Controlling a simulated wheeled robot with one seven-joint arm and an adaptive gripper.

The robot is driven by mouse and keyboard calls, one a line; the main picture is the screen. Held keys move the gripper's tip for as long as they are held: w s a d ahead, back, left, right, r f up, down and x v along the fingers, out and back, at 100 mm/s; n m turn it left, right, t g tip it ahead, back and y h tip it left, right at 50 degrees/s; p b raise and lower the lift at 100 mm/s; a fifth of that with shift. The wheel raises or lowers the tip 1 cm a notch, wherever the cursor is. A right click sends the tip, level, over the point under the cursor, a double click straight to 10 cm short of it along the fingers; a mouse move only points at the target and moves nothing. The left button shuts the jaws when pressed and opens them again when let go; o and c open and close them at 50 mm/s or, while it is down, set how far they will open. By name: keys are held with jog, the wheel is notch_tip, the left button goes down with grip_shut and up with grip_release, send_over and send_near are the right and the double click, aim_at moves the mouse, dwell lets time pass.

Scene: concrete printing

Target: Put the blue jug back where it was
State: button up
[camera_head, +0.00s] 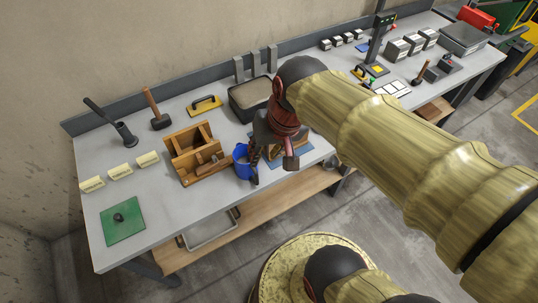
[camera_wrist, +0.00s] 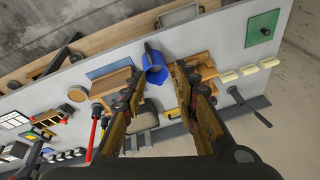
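The blue jug (camera_head: 241,161) stands on the grey workbench, between the wooden mould (camera_head: 184,152) and a blue mat (camera_head: 305,152). My gripper (camera_head: 272,165) is just right of the jug in the head view, and one finger overlaps the jug's right edge. In the wrist view the fingers of my gripper (camera_wrist: 157,80) are spread wide with nothing held. The blue jug (camera_wrist: 155,73) appears in the gap ahead of the fingertips, with its handle towards the top. Whether a finger touches the jug cannot be told.
A dark tray (camera_head: 237,110) of grey material stands behind my gripper. A yellow-handled float (camera_head: 205,105), a mallet (camera_head: 158,119) and cream label blocks (camera_head: 120,171) are on the left. A green mat (camera_head: 108,234) lies at the left front. The bench (camera_head: 165,208) is bare before the mould.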

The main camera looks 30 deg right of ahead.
jog(key=s+r+n+t, duration=0.1)
jog(key=s+a+r+n+t, duration=0.1)
jog(key=s+r+n, duration=0.1)
jog(key=shift+s+r+h, duration=0.15)
jog(key=shift+s+h, duration=0.15)
jog(key=shift+h, duration=0.1)
notch_tip(320, 180, down, 8)
jog(key=b, duration=0.8)
